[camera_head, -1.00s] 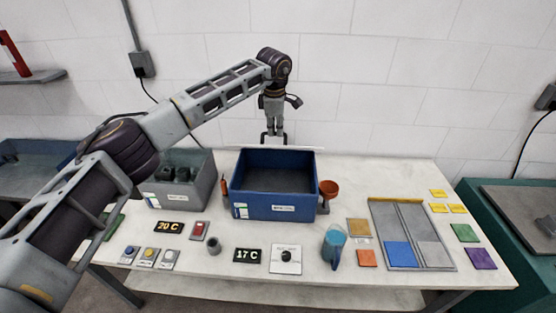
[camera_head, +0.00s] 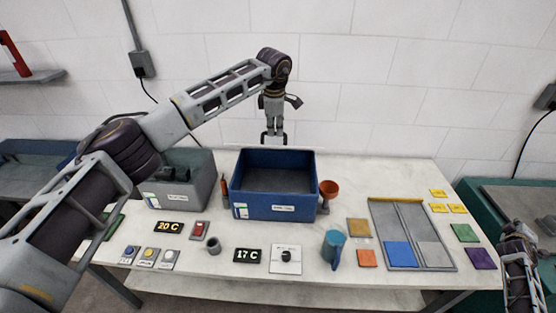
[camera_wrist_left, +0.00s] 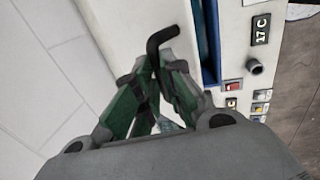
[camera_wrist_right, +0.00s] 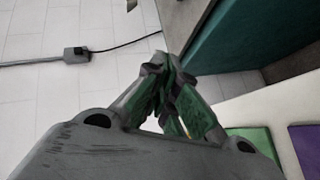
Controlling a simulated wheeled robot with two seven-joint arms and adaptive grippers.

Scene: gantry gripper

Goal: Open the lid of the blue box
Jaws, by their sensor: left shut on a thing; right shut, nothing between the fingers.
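The blue box (camera_head: 274,208) stands in the middle of the table with its top open and its dark inside showing. The lid does not show as a panel over it. My left gripper (camera_head: 273,139) is just behind the box's back rim. In the left wrist view my left gripper (camera_wrist_left: 158,68) is shut on a black bent handle (camera_wrist_left: 160,38), with the blue box's edge (camera_wrist_left: 207,45) to the right. My right gripper (camera_wrist_right: 168,72) is shut and empty, with the wall and floor around it. My right arm shows at the lower right of the head view.
A grey bin (camera_head: 182,193) stands left of the box. A blue-grey mug (camera_head: 333,246), a divided tray (camera_head: 431,258) and several coloured tiles lie to the right. Switches and temperature signs fill the front.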

